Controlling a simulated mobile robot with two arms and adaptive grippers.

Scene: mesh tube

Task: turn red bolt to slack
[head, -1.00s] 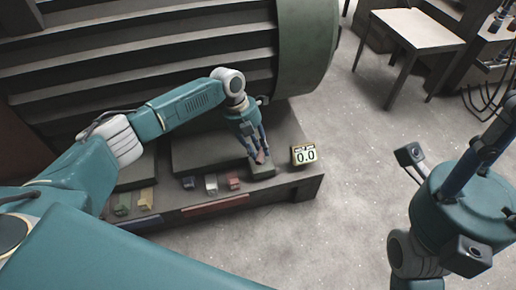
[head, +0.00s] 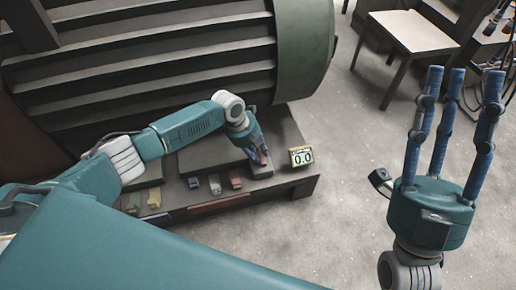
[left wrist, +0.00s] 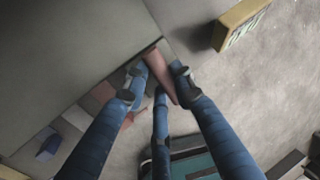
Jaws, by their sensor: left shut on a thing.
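The red bolt (left wrist: 161,73) is a slim, dull-red piece between the fingers of my left gripper (left wrist: 160,82) in the left wrist view. It stands at the corner of a grey block. In the head view the left gripper (head: 261,160) reaches down to the block's right end, shut on the bolt; the fingers hide much of it. My right gripper (head: 462,80) is at the right of the head view, fingers up, spread and empty. A yellow-framed display (head: 301,157) beside the block reads 0.0.
A large green finned machine (head: 160,50) stands behind the base ledge (head: 290,180). Small blue (head: 193,182), white (head: 215,184) and red (head: 235,180) blocks sit along the ledge's front. A table (head: 415,35) stands at the back right. The floor between is clear.

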